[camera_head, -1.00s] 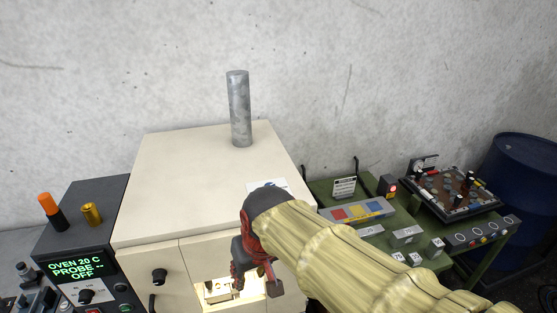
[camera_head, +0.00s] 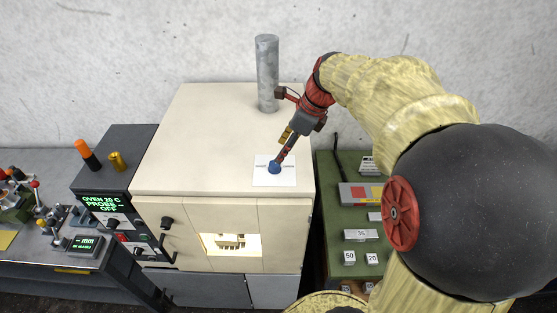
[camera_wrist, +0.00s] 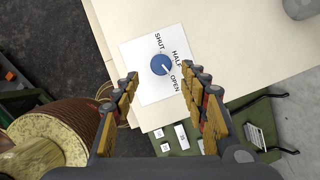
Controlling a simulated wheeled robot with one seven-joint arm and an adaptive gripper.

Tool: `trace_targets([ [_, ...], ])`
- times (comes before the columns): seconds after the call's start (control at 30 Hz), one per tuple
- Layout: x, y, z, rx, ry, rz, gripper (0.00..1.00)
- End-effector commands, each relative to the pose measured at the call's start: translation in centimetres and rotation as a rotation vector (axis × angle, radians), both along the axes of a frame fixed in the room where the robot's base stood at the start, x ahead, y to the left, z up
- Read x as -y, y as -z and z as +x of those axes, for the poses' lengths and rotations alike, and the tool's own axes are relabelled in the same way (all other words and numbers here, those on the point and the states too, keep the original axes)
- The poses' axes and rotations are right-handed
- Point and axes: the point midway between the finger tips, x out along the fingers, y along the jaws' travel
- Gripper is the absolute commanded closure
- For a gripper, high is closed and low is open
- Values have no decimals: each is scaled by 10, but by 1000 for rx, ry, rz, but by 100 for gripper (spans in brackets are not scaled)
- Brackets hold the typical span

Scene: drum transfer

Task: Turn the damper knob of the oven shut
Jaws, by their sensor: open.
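The damper knob (camera_head: 274,168) is blue and round, on a white plate (camera_head: 262,181) on top of the cream oven (camera_head: 205,140). In the wrist view the knob (camera_wrist: 158,62) has a white pointer mark that appears aimed toward OPEN. The plate (camera_wrist: 134,55) also reads SHUT and HALF. My gripper (camera_head: 279,160) comes down over the knob from above, tilted. In the wrist view my gripper (camera_wrist: 161,74) is open, with one finger on each side of the knob and nothing held. I cannot tell whether the fingertips touch it.
A grey flue pipe (camera_head: 267,75) stands on the oven top behind my gripper. A control box (camera_head: 108,180) reads OVEN 20 C and OFF, at the left. A green bench (camera_head: 345,215) with labelled blocks is at the right. The oven top's left side is clear.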

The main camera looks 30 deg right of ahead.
Motion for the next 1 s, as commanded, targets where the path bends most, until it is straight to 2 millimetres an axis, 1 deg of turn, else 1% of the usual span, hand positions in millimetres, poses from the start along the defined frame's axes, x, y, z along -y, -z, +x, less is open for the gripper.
trace_targets([
  [0.17,-3,15,4,-7,11,6,56],
  [0.4,-11,49,16,-6,9,4,56],
  [0.6,-15,67,23,-3,9,3,56],
  [0.73,-16,71,25,-3,8,2,56],
  [0.93,-16,72,25,-3,8,2,56],
  [1.0,-16,72,25,-3,8,2,59],
])
